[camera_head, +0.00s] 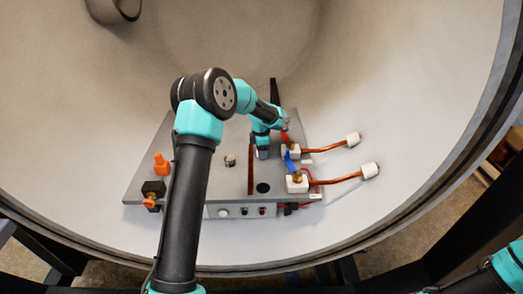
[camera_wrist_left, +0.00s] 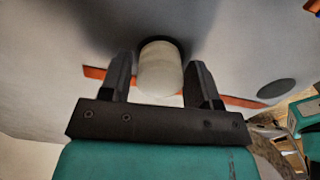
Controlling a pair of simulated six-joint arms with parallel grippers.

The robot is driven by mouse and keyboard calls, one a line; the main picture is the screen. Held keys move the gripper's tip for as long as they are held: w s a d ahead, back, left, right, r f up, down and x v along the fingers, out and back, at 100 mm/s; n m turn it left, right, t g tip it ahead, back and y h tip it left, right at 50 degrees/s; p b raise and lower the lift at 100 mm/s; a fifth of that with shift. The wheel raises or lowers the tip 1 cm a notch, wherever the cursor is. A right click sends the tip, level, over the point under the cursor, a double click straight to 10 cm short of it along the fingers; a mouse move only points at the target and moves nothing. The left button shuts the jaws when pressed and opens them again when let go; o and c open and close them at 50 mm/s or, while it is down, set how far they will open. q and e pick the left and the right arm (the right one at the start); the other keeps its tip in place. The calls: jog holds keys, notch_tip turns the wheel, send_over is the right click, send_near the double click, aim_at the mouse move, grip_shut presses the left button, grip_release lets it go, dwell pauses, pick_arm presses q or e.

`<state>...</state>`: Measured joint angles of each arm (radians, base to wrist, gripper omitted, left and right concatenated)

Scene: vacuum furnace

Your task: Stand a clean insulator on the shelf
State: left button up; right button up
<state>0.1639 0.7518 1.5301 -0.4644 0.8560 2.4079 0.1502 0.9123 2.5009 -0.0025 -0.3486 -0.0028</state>
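A white cylinder (camera_wrist_left: 160,72), which looks like an insulator, sits between the two fingers of my left gripper (camera_wrist_left: 160,78) in the left wrist view. I cannot make out a separate shelf. My right gripper is not visible; only part of my right arm shows at the lower right.
Two copper pipes with white ends (camera_head: 370,170) project at the board's right, beside red and blue (camera_head: 289,160) handles. A brown strip (camera_head: 251,168) and a dark disc (camera_head: 263,188) lie near my gripper. An orange fitting (camera_head: 161,164) stands at left. The curved chamber wall surrounds everything.

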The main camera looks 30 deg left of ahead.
pick_arm(q)
jog(key=shift+o, duration=1)
notch_tip(320, 180, up, 12)
jog(key=shift+r, duration=0.15)
dwell(0.4)
